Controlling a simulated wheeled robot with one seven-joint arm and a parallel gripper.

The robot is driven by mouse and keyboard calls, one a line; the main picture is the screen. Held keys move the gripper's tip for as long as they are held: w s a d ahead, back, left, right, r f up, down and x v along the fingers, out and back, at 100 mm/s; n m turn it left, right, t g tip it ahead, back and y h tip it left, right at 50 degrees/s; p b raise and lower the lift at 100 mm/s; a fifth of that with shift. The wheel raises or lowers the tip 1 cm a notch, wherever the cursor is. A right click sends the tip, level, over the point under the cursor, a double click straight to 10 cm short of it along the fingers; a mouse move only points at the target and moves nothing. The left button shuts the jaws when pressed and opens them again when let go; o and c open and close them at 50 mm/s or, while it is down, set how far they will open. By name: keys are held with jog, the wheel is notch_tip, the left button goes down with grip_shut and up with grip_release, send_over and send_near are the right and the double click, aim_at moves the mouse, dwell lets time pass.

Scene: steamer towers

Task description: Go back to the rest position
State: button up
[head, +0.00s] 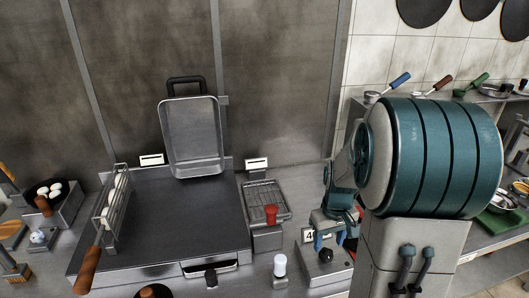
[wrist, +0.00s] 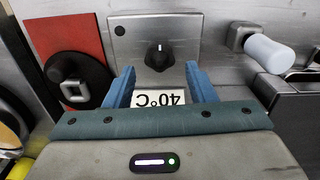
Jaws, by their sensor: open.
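My gripper (head: 330,240) is at the right of the counter, at the end of my teal arm. Its blue fingers are apart, with nothing between them. In the wrist view my gripper (wrist: 160,78) is over a metal control box (wrist: 139,24) with a black knob (wrist: 160,55). The knob lies beyond the fingertips, between their lines. A white label reading 40°C (wrist: 160,98) shows upside down between the fingers. In the head view the knob (head: 326,255) is just below the fingers. I cannot tell whether a finger touches the box.
A red-topped basket unit (head: 271,214) and a white-capped handle (head: 280,265) stand left of my gripper. A back wall rises behind.

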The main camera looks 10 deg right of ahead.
jog(key=shift+s+a+r, duration=0.1)
jog(key=shift+a+r, duration=0.2)
jog(key=shift+r, duration=0.05)
jog(key=s+a+r+m+t, duration=0.1)
jog(key=s+a+r+t, duration=0.2)
jog(key=s+a+r, duration=0.7)
jog(key=s+a, duration=0.1)
jog(key=s, duration=0.1)
jog(key=shift+s+a, duration=0.15)
jog(key=shift+s, duration=0.15)
jog(key=shift+r, duration=0.1)
dwell(0.6)
